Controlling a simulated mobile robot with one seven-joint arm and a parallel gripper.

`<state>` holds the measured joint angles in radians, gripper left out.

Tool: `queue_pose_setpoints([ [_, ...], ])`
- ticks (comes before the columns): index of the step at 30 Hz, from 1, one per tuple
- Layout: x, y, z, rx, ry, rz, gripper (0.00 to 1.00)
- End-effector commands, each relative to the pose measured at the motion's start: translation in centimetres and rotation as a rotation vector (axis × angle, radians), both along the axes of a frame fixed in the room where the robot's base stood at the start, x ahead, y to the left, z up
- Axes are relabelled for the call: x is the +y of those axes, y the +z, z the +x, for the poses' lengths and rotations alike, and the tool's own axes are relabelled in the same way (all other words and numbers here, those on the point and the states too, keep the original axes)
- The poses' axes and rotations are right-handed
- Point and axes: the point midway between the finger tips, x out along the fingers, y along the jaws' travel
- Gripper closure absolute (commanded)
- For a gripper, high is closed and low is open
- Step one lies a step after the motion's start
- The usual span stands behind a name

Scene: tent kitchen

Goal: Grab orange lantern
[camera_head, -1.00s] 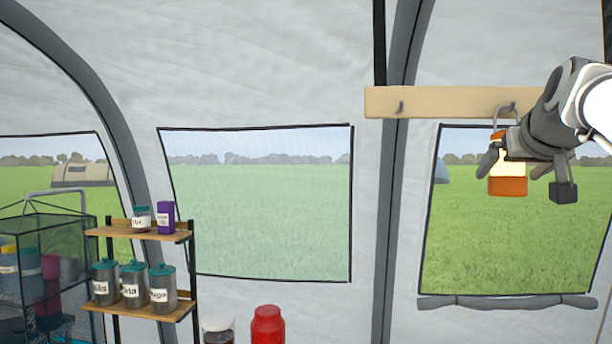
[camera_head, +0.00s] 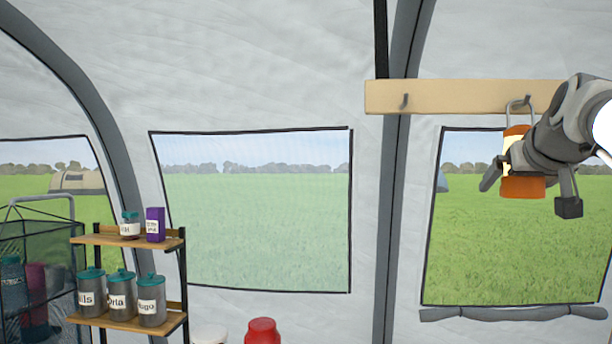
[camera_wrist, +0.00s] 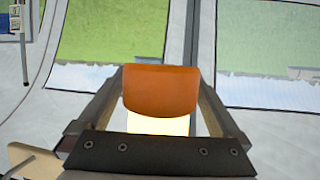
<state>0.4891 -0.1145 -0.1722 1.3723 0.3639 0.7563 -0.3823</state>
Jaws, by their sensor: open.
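The orange lantern (camera_head: 522,187) hangs by its wire handle from a hook on the wooden rail. It has an orange base, an orange top and a pale glowing middle. My gripper (camera_head: 528,196) is open at the lantern, and my wrist covers part of its right side. In the wrist view the lantern's orange base (camera_wrist: 160,92) lies between the two spread fingers of my gripper (camera_wrist: 161,88), with the glowing part below it. I cannot tell whether either finger touches it.
The wooden rail (camera_head: 450,97) runs along the tent wall, with an empty hook (camera_head: 405,101) left of the lantern. A shelf (camera_head: 128,239) with labelled jars stands at lower left beside a mesh cabinet (camera_head: 38,262). A red jar (camera_head: 262,331) shows at the bottom.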

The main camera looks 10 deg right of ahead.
Motion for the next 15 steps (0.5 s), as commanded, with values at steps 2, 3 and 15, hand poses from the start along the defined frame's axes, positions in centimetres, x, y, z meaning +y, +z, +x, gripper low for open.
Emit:
queue_pose_setpoints([
  [2,0.0,0.04,-0.02,0.0,0.0,0.0,0.0],
  [3,0.0,0.04,-0.02,0.0,0.0,0.0,0.0],
  [15,0.0,0.04,-0.02,0.0,0.0,0.0,0.68],
])
